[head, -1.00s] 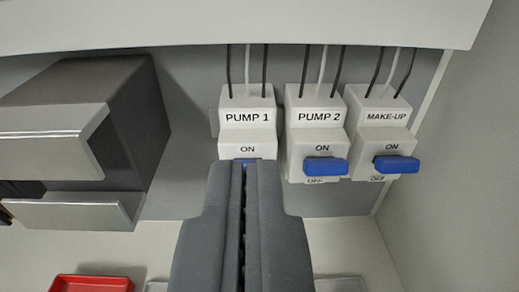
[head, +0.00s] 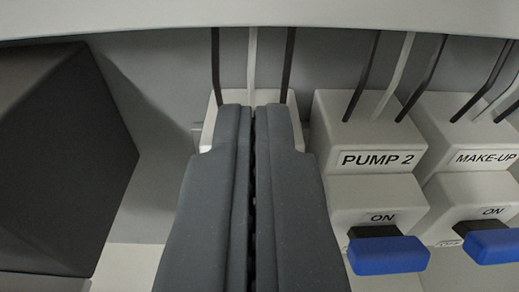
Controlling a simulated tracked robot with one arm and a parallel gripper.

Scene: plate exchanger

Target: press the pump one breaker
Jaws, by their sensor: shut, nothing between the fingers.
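The pump one breaker (head: 208,132) is the leftmost white breaker. Only its upper edges show, with wires rising from its top. My gripper (head: 252,108) is shut and empty, and stands in front of this breaker. It covers the PUMP 1 label and the lever, so the lever's position and any contact are hidden.
The PUMP 2 breaker (head: 372,195) with its blue lever (head: 388,255) stands close on the right. The MAKE-UP breaker (head: 468,185) and its blue lever (head: 500,246) are further right. A dark box (head: 50,150) is at the left. A pale ledge (head: 280,14) crosses the top.

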